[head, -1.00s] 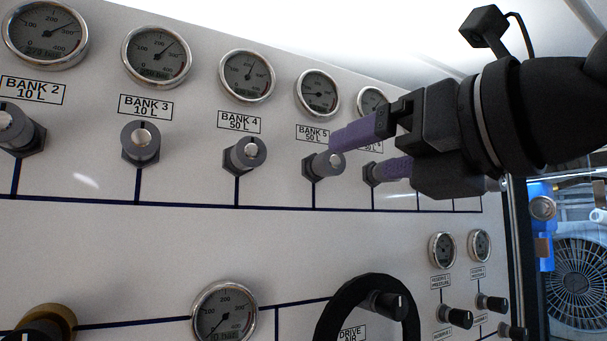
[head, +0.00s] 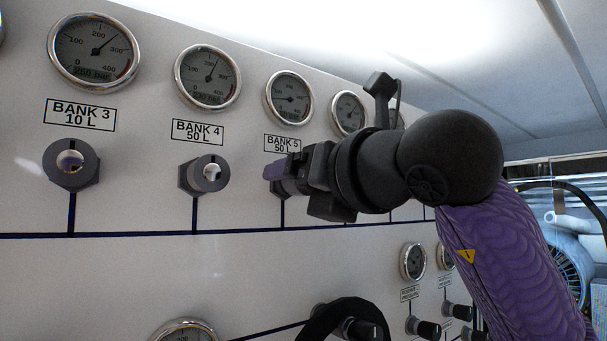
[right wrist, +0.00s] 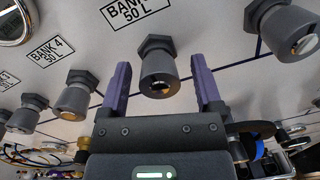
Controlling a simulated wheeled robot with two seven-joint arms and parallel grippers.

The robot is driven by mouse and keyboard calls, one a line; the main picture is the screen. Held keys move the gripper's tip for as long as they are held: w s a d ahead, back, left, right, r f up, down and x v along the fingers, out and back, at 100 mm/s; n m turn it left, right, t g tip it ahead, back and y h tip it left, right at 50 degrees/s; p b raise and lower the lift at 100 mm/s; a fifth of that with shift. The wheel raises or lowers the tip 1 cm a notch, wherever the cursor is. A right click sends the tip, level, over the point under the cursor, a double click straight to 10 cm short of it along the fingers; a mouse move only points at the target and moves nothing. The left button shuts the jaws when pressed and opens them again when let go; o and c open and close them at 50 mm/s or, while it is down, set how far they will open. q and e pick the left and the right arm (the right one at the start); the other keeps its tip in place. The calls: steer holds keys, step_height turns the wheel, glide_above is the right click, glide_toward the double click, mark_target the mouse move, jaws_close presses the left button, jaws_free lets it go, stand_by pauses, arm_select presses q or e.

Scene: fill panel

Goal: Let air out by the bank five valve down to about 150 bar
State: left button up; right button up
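The bank five valve (right wrist: 157,72) is a grey knob with a bright round end on a hex base. In the right wrist view it stands between the two purple fingers of my right gripper (right wrist: 160,65), with a gap on both sides. In the head view my right gripper (head: 279,174) is seen from the side and hides most of that valve, just under the BANK 5 50 L label (head: 282,143). The bank five gauge (head: 289,98) is above the label; its digits are too small to read. My left gripper is out of view.
The bank four valve (head: 205,175) stands to the left, with the bank three valve (head: 71,165) farther left. Another valve (right wrist: 288,32) is close to the right in the wrist view. A black handwheel (head: 345,322) juts out below. Smaller knobs (head: 423,328) are at lower right.

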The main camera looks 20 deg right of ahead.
steer(key=shift+w, duration=0.15)
steer(key=c, duration=0.5)
jaws_close()
steer(key=shift+n, duration=0.3)
steer(key=n+b, duration=0.1)
steer(key=n, duration=0.1)
steer(key=shift+n, duration=0.4)
steer(key=n, duration=0.4)
steer(key=shift+n, duration=0.3)
steer(key=n, duration=0.4)
steer(key=shift+n+y, duration=0.3)
steer(key=shift+y, duration=0.1)
steer(key=shift+n, duration=1.9)
steer(key=shift+f, duration=0.1)
